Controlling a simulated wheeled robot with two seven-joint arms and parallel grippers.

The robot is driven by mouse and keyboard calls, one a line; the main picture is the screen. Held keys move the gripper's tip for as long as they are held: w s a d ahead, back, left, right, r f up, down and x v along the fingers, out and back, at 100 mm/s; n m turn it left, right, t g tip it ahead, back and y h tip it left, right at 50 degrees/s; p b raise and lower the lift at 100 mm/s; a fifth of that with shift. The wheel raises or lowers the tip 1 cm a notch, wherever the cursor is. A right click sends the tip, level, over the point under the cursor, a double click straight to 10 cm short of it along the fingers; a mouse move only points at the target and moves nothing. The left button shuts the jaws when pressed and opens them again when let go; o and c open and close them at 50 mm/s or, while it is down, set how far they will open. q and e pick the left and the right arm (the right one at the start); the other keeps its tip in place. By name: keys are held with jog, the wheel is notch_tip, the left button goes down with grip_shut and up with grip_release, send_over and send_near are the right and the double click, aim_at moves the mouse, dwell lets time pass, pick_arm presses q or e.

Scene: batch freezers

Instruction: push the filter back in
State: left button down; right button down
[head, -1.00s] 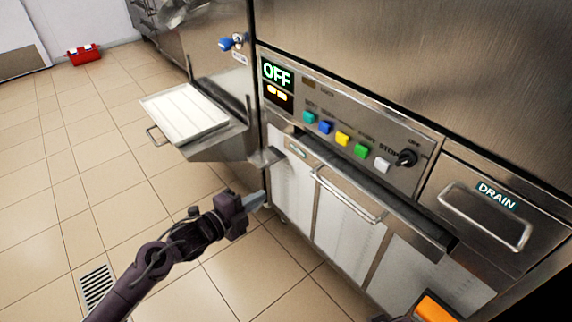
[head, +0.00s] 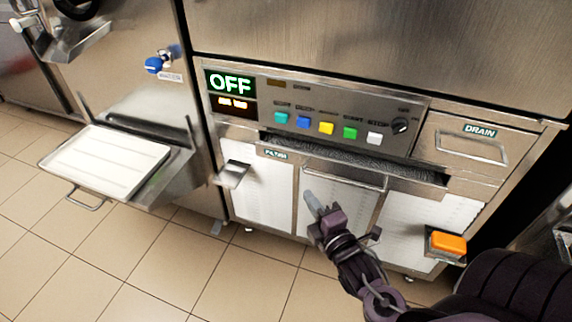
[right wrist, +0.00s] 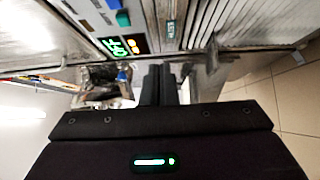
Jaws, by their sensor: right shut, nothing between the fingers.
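The filter (head: 275,153) is a long, low steel drawer under the control panel, with a bar handle (head: 345,180) on its front. It stands part-way out: a strip of its dark, grainy top shows between the panel and its front edge. My right gripper (head: 313,203) comes in from the lower right, shut and empty. In the head view it appears just below the filter's front, left of the handle; I cannot tell whether it touches anything. In the right wrist view its closed fingers (right wrist: 160,85) point toward the machine front. My left gripper is not in view.
A steel ledge (head: 232,174) juts out left of the filter. A white tray (head: 108,162) on a shelf sticks out further left. An orange block (head: 448,243) sits in a holder at the right. The drain drawer (head: 470,147) is at the upper right. Tiled floor lies free in front.

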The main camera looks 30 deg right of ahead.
jog(key=b, duration=0.1)
send_near(297, 153)
jog(key=w+a, duration=0.2)
jog(key=a, duration=0.2)
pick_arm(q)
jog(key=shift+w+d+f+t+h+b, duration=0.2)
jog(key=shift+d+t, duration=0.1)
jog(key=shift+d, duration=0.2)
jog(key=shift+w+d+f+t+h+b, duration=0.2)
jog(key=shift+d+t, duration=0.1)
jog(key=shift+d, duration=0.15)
pick_arm(e)
jog(key=w+d, duration=0.1)
jog(key=w, duration=0.1)
jog(key=w+d, duration=0.1)
jog(key=w, duration=0.1)
jog(key=shift+d+r, duration=0.1)
jog(key=shift+d, duration=0.25)
jog(key=shift+w+d+r+p, duration=0.15)
jog(key=shift+w+d+p, duration=0.4)
jog(key=shift+w+d, duration=0.25)
jog(key=shift+d, duration=0.2)
jog(key=shift+f, duration=0.2)
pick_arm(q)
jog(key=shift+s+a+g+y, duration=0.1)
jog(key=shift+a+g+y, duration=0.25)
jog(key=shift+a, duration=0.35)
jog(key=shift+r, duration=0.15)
